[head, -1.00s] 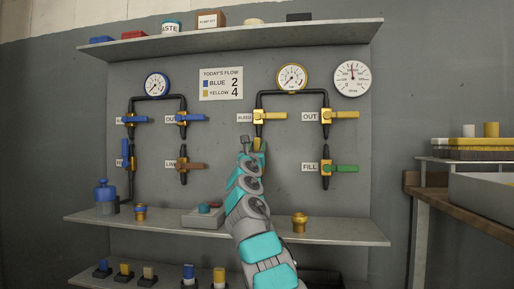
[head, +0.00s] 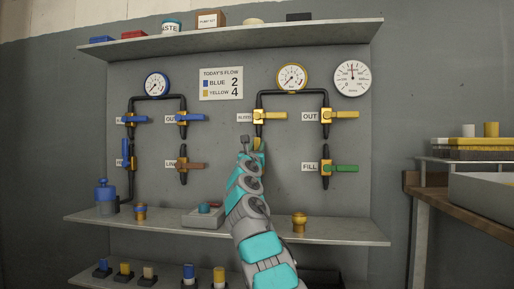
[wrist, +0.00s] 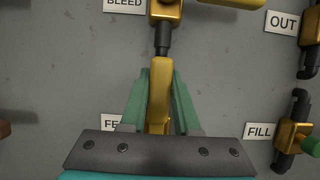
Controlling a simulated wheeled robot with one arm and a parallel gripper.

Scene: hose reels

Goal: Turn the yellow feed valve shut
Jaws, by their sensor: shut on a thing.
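The yellow feed valve's handle (wrist: 159,85) stands upright, in line with the pipe above it, in the wrist view. My gripper (wrist: 156,100) has its two green fingers on either side of this handle and is shut on it. The label beside it (wrist: 111,122) shows only "FE"; my gripper covers the rest and the valve body. In the head view my gripper (head: 257,150) is below the BLEED valve, and only a little of the yellow handle (head: 258,143) shows above it.
The yellow BLEED valve (head: 268,115) is just above, its handle pointing right. The yellow OUT valve (head: 343,115) and green-handled FILL valve (head: 343,168) are to the right. Blue and brown-handled valves are at left. A shelf (head: 350,233) with several items runs below.

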